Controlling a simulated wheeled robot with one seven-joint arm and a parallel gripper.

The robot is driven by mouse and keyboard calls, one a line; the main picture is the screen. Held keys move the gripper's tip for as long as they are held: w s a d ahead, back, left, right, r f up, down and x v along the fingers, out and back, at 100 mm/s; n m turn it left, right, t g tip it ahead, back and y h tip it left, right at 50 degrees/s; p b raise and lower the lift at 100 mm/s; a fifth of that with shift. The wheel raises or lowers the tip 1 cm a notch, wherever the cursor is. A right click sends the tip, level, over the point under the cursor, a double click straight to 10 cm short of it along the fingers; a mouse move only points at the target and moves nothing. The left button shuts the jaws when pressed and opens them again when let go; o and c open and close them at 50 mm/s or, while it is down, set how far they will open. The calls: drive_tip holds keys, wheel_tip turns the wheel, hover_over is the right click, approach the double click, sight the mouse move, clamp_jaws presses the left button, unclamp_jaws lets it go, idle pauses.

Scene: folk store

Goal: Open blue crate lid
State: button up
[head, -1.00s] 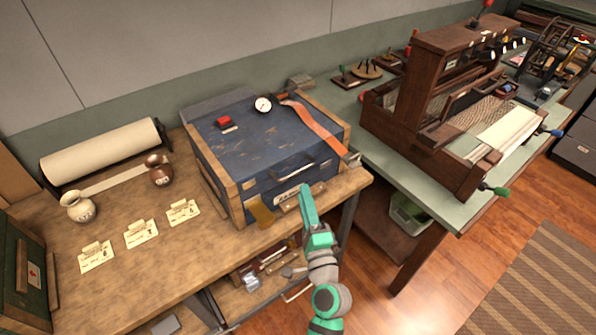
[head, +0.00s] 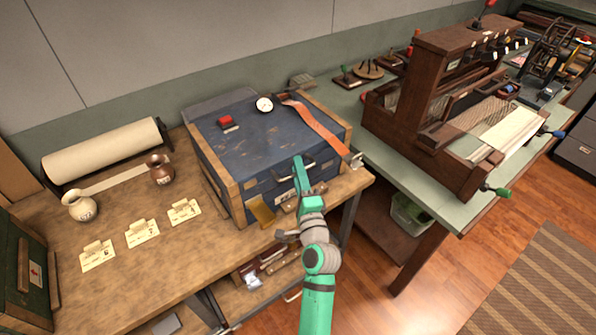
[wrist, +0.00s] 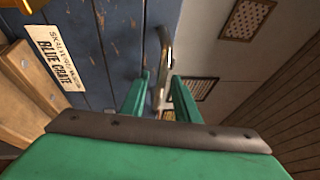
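The blue crate (head: 262,150) with wooden edges stands on the workbench in the head view, its lid shut. A silver handle (wrist: 163,65) is on its front; in the head view my gripper partly hides it. My gripper (head: 299,166) is at the crate's front. In the wrist view its two green fingers (wrist: 161,78) are apart, with the handle's end between them and no clear grip on it. A label reading "BLUE CRATE" (wrist: 57,58) is beside them. An orange-red strap (head: 318,130) lies over the lid's right side.
A red block (head: 226,121) and a round gauge (head: 264,104) sit on the lid. A wooden loom (head: 440,110) stands on the table to the right.

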clamp_jaws()
